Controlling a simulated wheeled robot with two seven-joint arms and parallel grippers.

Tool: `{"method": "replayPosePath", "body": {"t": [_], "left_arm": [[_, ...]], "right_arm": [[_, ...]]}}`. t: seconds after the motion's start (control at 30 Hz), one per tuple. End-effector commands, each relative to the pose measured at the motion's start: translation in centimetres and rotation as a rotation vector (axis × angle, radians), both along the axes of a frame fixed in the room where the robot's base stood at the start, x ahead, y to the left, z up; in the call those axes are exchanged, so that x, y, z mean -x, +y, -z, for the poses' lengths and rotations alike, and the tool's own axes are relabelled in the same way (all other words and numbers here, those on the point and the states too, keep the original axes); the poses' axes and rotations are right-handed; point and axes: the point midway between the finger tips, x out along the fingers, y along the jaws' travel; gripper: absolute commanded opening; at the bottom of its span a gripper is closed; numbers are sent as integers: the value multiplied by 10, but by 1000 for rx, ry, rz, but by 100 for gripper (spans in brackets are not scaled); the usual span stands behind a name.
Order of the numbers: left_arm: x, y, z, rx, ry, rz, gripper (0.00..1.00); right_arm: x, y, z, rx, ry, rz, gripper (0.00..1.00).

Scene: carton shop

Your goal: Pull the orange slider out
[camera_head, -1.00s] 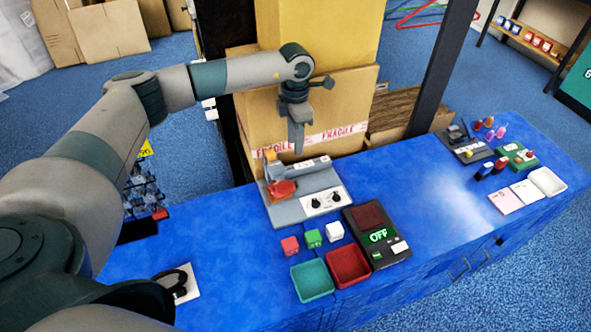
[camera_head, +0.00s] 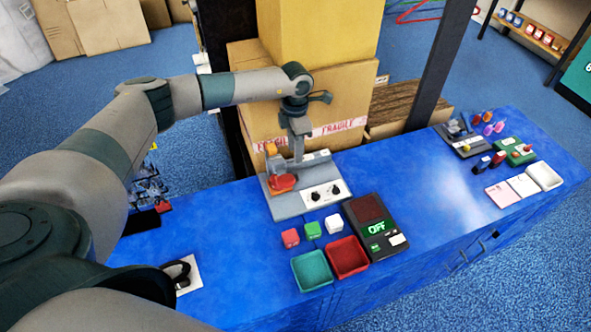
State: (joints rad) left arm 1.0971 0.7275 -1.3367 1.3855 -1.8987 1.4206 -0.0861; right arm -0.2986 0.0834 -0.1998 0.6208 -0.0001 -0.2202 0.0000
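A grey device (camera_head: 292,208) with two black knobs stands on the blue counter. On its left part are a small upright orange piece (camera_head: 271,150) and a red-orange piece (camera_head: 282,183); I cannot tell for sure which one is the orange slider. My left gripper (camera_head: 298,158) points down just behind and to the right of these pieces, low over the device. Its fingers show edge-on, so their opening and any contact are unclear. My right gripper is not in view.
In front are red (camera_head: 290,238), green (camera_head: 313,230) and white (camera_head: 334,224) cubes, a teal tray (camera_head: 312,270), a red tray (camera_head: 347,257) and a display box reading OFF (camera_head: 376,228). Cardboard boxes (camera_head: 345,100) stand close behind the device.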

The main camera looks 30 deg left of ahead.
Motion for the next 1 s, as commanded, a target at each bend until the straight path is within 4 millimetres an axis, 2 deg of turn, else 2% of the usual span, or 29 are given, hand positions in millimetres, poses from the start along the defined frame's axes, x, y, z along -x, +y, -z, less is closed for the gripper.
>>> {"method": "replayPosePath", "body": {"t": [0.1,0.53,0.73,1.0], "left_arm": [[1,-1,20,0,3,0,33],[0,-1,94,1,1,-1,33],[0,0,111,1,-1,-1,33],[0,0,116,0,-1,0,33]], "right_arm": [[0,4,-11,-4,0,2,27],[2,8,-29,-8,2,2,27],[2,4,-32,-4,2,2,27],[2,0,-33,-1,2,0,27]]}}
